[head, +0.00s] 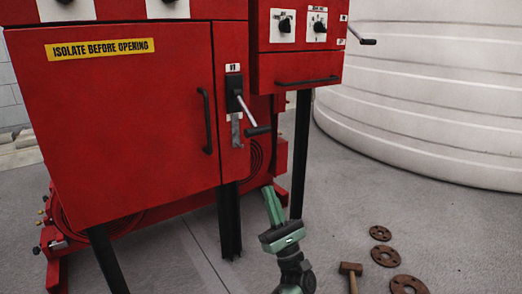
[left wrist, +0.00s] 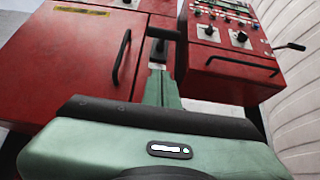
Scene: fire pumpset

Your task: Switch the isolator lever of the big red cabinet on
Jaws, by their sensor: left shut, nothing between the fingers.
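The big red cabinet (head: 130,150) stands at the left in the head view. Its isolator lever (head: 257,131) is on the narrow panel right of the door, a thin metal arm with a black grip that slants down and outward from a black switch body (head: 234,92). My green left gripper (head: 269,190) is shut and empty, below the lever grip and pointing up. In the left wrist view the closed fingertips (left wrist: 158,72) appear just below the black lever grip (left wrist: 164,33). Whether they touch it I cannot tell. My right gripper is not in view.
A black door handle (head: 207,120) is left of the lever. A smaller red cabinet (head: 300,66) with knobs and a side crank (head: 361,38) stands to the right. A mallet (head: 350,269) and rusty flanges (head: 386,256) lie on the floor. A large white tank (head: 430,100) is behind.

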